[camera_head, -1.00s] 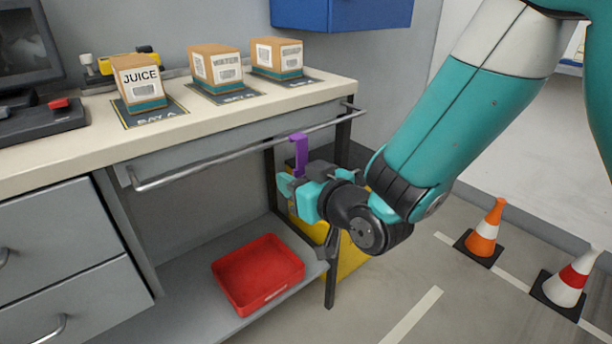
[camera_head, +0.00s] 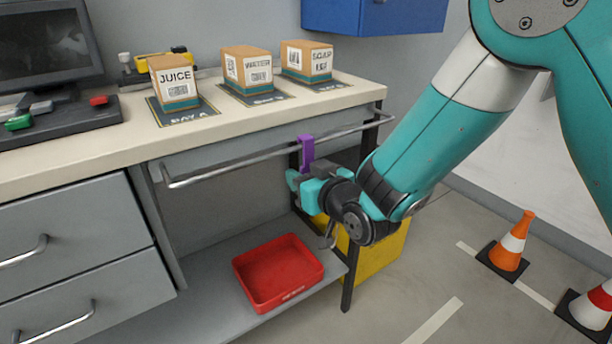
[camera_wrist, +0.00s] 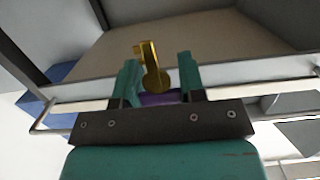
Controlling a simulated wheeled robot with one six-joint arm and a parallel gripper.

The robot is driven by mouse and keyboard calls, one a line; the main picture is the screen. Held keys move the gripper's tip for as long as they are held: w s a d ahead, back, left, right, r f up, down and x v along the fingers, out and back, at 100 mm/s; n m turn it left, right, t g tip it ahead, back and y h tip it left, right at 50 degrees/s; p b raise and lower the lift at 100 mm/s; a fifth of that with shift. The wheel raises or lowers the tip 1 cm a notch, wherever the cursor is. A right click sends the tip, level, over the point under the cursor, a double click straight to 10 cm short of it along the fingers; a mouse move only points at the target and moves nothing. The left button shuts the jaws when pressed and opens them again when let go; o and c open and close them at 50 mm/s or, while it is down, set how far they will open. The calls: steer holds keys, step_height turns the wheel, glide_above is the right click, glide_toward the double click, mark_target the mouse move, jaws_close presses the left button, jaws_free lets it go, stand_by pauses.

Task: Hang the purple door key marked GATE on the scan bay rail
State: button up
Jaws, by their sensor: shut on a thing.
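My gripper (camera_head: 302,182) is shut on the purple door key (camera_head: 306,152), just in front of the scan bay rail (camera_head: 230,163). In the head view the key's purple upper part stands upright, and its hooked top overlaps the rail in the picture. I cannot tell whether it touches the rail or is over it. In the wrist view, a purple part (camera_wrist: 158,98) shows between the fingers of my gripper (camera_wrist: 158,78), with a gold key shape (camera_wrist: 151,70) beyond it. No GATE marking is readable.
The rail runs along the bench front, below the worktop (camera_head: 130,143). Boxes of juice (camera_head: 175,85), water (camera_head: 246,75) and soap (camera_head: 306,62) stand on top. A red tray (camera_head: 278,272) lies on the lower shelf; a yellow bin (camera_head: 380,255) is behind my gripper. Cones (camera_head: 511,245) stand right.

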stand_by(0.3)
steer(key=o, duration=1.1)
steer(key=shift+c, duration=0.2)
